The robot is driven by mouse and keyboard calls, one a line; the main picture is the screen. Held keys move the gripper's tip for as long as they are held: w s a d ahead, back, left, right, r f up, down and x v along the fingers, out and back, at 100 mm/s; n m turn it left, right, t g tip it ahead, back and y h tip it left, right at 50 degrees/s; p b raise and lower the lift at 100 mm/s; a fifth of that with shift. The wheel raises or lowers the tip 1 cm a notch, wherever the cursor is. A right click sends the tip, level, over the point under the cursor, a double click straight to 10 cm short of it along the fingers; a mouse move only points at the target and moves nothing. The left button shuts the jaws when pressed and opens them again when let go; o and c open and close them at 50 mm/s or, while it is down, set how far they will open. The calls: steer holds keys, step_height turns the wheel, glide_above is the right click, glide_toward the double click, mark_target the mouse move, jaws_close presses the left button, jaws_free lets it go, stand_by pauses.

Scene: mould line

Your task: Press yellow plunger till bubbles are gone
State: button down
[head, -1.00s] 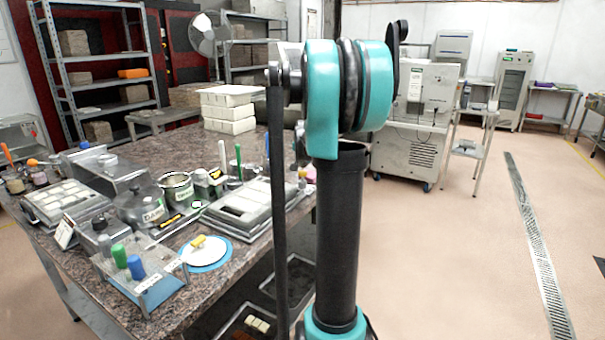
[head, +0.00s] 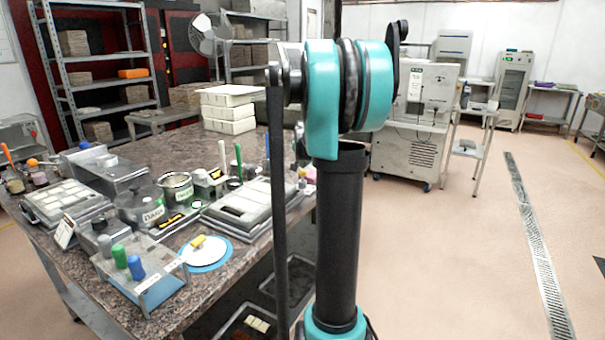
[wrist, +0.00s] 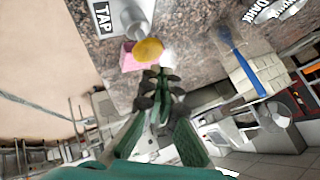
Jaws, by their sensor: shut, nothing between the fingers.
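In the wrist view a round yellow top (wrist: 148,50), which looks like the plunger, sits against a pink block (wrist: 127,60) beside a grey-white body labelled TAP (wrist: 104,16). My gripper (wrist: 161,76) is shut and empty, its tips pointing toward the yellow top and just short of it in the picture. I cannot tell whether they touch it. In the head view a small patch of pink (head: 311,173) shows at the table's right edge, mostly hidden by my arm. The gripper is out of sight there. No bubbles can be made out.
The stone-topped table (head: 150,250) is crowded with pots, moulds and a rack of coloured-capped bottles (head: 145,290). A white disc on a blue mat (head: 207,254) has a small yellow piece on it. A blue-handled tool (wrist: 240,58) lies near stacked white blocks (wrist: 258,72).

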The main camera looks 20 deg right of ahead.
steer(key=shift+f, duration=0.15)
steer(key=shift+f, duration=0.3)
steer(key=shift+f, duration=0.9)
stand_by(1.1)
steer(key=shift+r, duration=1.35)
steer(key=shift+r, duration=2.5)
steer(key=shift+s, duration=0.1)
